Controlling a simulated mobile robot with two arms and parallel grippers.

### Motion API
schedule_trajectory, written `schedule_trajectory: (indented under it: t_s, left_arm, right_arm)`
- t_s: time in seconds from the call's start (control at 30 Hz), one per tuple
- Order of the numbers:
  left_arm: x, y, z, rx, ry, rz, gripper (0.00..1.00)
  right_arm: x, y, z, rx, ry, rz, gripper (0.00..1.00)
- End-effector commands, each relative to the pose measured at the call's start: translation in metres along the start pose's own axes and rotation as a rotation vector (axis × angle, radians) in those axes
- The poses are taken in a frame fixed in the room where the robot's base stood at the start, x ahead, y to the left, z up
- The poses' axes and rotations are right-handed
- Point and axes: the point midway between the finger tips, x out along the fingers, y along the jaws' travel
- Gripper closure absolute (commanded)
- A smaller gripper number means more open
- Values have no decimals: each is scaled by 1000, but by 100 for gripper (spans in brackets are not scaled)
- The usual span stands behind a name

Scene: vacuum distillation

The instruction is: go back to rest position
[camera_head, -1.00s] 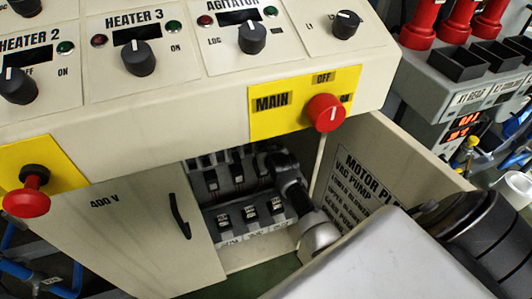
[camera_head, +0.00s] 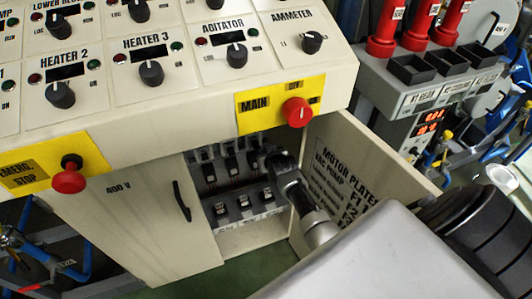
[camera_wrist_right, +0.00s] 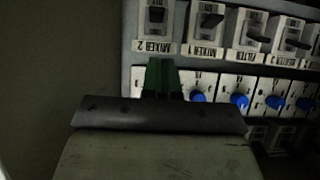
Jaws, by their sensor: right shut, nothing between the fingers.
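My right gripper (camera_head: 268,158) reaches into the open cabinet under the control panel, in front of the breaker rows. In the right wrist view its green fingertips (camera_wrist_right: 162,74) are together and empty, below the switch labelled MIXER 2 (camera_wrist_right: 156,20). I cannot tell whether they touch the breakers. In the head view the upper breaker row (camera_head: 228,155) and lower breaker row (camera_head: 243,204) stand left of and below the gripper. My left gripper is not in view.
The open right door (camera_head: 365,160), lettered MOTOR PLATES, stands beside my right arm. The left door (camera_head: 150,225) is closed. The control panel (camera_head: 190,85), with a red MAIN knob (camera_head: 298,112) and emergency stop (camera_head: 69,178), overhangs the cabinet. A grey device (camera_head: 430,75) is at the right.

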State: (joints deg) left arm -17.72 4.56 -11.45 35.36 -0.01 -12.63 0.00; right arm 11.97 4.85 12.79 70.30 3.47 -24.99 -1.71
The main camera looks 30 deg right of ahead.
Motion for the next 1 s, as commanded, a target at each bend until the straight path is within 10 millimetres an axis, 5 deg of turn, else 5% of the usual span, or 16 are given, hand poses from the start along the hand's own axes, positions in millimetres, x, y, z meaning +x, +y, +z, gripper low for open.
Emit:
schedule_trajectory:
  t_s: [0.43, 0.57, 0.77, 1.0]
  left_arm:
    - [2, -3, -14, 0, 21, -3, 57]
    - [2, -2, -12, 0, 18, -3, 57]
    - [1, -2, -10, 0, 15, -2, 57]
    - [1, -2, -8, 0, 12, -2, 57]
  right_arm:
    - [1, 0, 2, -1, -2, 0, 100]
    - [1, -5, 30, -18, -45, -9, 100]
    - [-15, -22, 157, -101, -237, -51, 100]
    - [-81, -31, 330, -220, -503, -114, 100]
